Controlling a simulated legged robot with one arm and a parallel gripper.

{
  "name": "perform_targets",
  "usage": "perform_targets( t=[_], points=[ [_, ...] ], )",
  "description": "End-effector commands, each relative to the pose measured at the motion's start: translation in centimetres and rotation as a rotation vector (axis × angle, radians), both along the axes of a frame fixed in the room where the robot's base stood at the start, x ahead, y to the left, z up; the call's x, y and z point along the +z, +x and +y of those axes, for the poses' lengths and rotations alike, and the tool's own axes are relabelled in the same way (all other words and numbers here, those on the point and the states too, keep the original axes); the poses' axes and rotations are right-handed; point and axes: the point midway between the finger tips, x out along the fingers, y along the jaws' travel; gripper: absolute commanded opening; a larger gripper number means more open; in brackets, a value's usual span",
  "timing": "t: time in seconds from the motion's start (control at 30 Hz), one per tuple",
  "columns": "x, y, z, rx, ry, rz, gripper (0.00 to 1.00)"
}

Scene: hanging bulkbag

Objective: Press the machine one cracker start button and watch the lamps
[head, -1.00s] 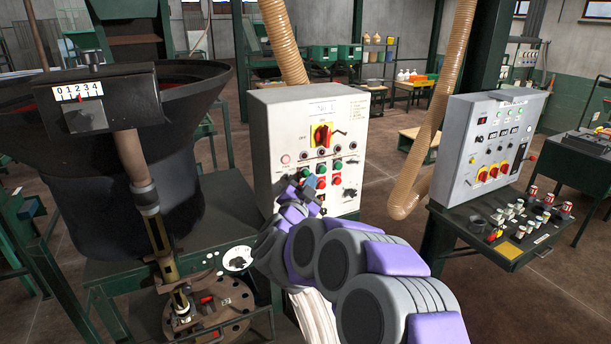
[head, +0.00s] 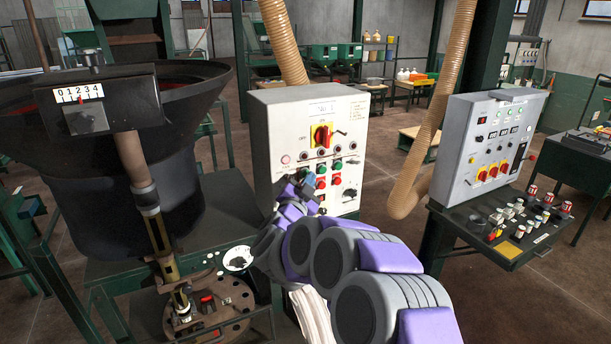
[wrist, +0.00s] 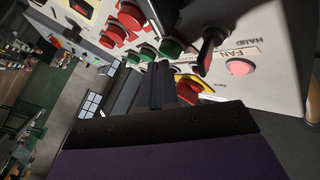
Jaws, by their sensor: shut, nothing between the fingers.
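The white machine one control box (head: 262,130), marked like "No 1", stands at the centre. It has a red-yellow rotary switch (head: 321,135), a row of small round dark red lamps (head: 337,151), and green buttons (head: 338,164) above red ones (head: 337,179). My gripper (head: 300,180) is shut and empty at the lower left of the panel face, hiding part of it. In the wrist view my gripper (wrist: 155,85) points at a green button (wrist: 172,47); I cannot tell whether it touches. A pinkish round lamp (wrist: 240,67) sits by the FAN label. Which button is cracker start is unreadable.
A dark hopper (head: 130,180) with a dial stands left, above a round flanged plate (head: 225,310). A beige hose (head: 425,150) hangs right of the box. A grey control cabinet (head: 480,140) with a button desk stands further right.

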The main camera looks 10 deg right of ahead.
Motion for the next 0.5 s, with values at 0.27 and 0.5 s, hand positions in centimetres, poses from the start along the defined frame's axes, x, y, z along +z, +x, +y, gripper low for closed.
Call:
perform_targets(
  t=[0.27,0.5],
  points=[
    [0.03,0.29,0.1,0.0,0.0,0.0,0.0],
    [0.02,0.55,0.17,0.0,0.0,0.0,0.0]
  ],
)
